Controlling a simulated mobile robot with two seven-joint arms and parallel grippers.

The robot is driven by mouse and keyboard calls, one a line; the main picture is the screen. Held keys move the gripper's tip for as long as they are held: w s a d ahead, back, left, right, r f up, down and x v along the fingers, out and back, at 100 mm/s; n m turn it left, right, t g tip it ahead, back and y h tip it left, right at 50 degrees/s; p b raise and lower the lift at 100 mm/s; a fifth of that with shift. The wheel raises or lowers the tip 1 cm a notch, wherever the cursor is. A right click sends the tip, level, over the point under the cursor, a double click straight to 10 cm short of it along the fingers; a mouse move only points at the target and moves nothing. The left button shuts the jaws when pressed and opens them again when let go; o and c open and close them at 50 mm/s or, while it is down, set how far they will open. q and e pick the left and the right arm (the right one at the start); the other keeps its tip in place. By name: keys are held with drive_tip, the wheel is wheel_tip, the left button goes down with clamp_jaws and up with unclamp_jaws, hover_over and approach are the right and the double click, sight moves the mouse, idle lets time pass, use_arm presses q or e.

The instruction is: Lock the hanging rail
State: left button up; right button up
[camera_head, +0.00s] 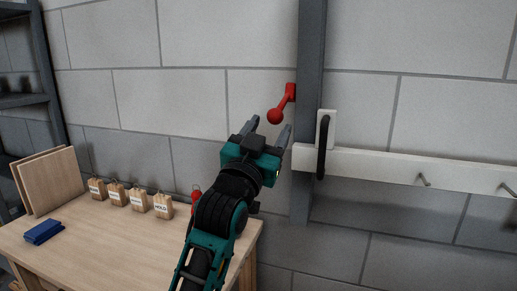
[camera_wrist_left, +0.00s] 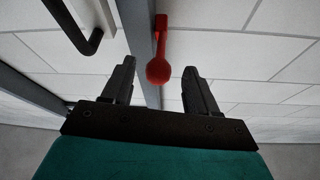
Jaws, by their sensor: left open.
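A white hanging rail (camera_head: 385,165) with metal hooks runs along the wall to the right of a grey post. A black handle (camera_head: 323,148) stands on the white plate at its left end; it also shows in the left wrist view (camera_wrist_left: 92,42). A red lever (camera_head: 285,102) with a round knob is mounted on the post above the rail's end, its knob down and left. My left gripper (camera_head: 269,131) is open and empty, just below the knob. In the left wrist view the red knob (camera_wrist_left: 158,70) appears between the fingertips (camera_wrist_left: 160,72); I see no contact. My right gripper is out of view.
The grey post (camera_head: 310,60) rises behind the lever. A wooden table (camera_head: 110,252) at lower left holds several labelled wooden blocks (camera_head: 138,200), a blue item (camera_head: 43,231) and leaning boards (camera_head: 48,181). A small red object (camera_head: 196,193) is partly behind my arm.

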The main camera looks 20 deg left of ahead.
use_arm(q)
drive_tip(key=v, duration=0.6)
idle(0.3)
